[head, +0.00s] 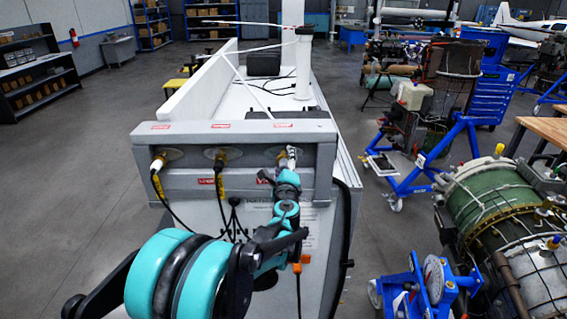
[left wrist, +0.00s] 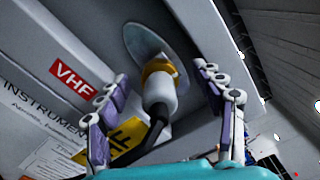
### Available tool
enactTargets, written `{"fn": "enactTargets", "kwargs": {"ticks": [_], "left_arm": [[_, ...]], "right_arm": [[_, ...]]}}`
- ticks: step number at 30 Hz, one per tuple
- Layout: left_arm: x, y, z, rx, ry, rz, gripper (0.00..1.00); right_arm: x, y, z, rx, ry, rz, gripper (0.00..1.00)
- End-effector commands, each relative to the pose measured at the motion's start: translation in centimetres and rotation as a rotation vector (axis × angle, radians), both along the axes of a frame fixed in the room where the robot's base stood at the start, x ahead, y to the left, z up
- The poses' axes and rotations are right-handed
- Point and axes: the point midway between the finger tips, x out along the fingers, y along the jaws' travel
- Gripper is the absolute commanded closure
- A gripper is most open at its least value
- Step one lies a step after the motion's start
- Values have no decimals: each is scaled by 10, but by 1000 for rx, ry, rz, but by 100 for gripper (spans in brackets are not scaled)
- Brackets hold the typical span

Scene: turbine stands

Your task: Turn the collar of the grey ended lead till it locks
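The lead with a pale grey end (left wrist: 160,92) sits at a round metal socket plate (left wrist: 142,42) in the left wrist view. A yellow ring (left wrist: 158,68) lies between the grey end and the plate, and a black cable bends away below. My left gripper (left wrist: 160,80) is open, with one finger on each side of the lead's end and visible gaps to it. In the head view my left gripper (head: 291,160) is at the rightmost socket (head: 274,154) of the panel and hides most of that lead. My right gripper is not in view.
A yellow tag (left wrist: 105,150) hangs by the cable. Engines on stands fill the right.

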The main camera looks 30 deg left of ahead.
Motion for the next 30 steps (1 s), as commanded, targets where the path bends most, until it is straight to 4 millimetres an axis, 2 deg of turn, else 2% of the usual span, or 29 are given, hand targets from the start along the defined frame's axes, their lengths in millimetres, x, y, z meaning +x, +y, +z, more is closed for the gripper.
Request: {"fn": "enactTargets", "kwargs": {"ticks": [1,2,13,30], "left_arm": [[0,0,0,0,0,-1,33],[0,0,0,0,0,-1,26],[-2,-2,0,-1,-1,-2,26],[-40,-25,0,-1,-1,-1,26]], "right_arm": [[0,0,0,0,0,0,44],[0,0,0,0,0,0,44],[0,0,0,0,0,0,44],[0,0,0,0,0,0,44]]}}
